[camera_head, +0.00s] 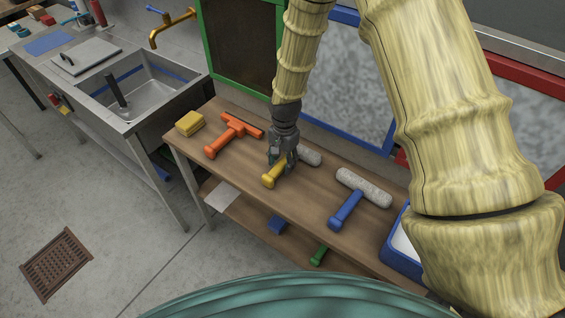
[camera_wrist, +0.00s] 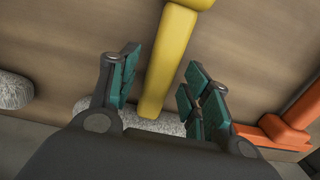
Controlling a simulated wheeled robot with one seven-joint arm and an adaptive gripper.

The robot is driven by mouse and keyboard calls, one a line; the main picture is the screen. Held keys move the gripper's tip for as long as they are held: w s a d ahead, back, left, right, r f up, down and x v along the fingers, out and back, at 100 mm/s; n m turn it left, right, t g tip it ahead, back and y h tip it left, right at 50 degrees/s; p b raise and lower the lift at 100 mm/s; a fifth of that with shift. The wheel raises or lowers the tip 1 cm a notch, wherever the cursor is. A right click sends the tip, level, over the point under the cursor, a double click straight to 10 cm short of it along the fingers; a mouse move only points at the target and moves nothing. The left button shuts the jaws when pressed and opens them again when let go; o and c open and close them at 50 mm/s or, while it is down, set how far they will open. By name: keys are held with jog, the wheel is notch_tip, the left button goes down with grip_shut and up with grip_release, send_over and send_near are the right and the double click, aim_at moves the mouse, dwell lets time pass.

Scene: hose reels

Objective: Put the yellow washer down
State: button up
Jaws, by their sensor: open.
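The yellow washer has a yellow handle (camera_head: 272,178) and a grey fuzzy head (camera_head: 310,156). It lies on the wooden table (camera_head: 228,178) between an orange squeegee and a blue-handled washer. My gripper (camera_head: 277,168) is low over it. In the wrist view, my gripper (camera_wrist: 160,95) has its teal-padded fingers apart, one on each side of the yellow handle (camera_wrist: 170,60). There are gaps between pads and handle. The grey head (camera_wrist: 155,124) shows partly behind my gripper's body.
The orange squeegee (camera_head: 232,132) lies to the left, with a yellow block (camera_head: 190,123) beyond it. The blue-handled washer (camera_head: 346,208) lies to the right, near a blue-rimmed tray (camera_head: 388,258). A sink (camera_head: 150,92) stands at the left. Framed panes rise behind the table.

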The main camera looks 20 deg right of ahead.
aim_at(284, 161)
notch_tip(284, 161, up, 11)
jog(key=b, duration=0.3)
jog(key=shift+d, duration=0.2)
dwell(0.6)
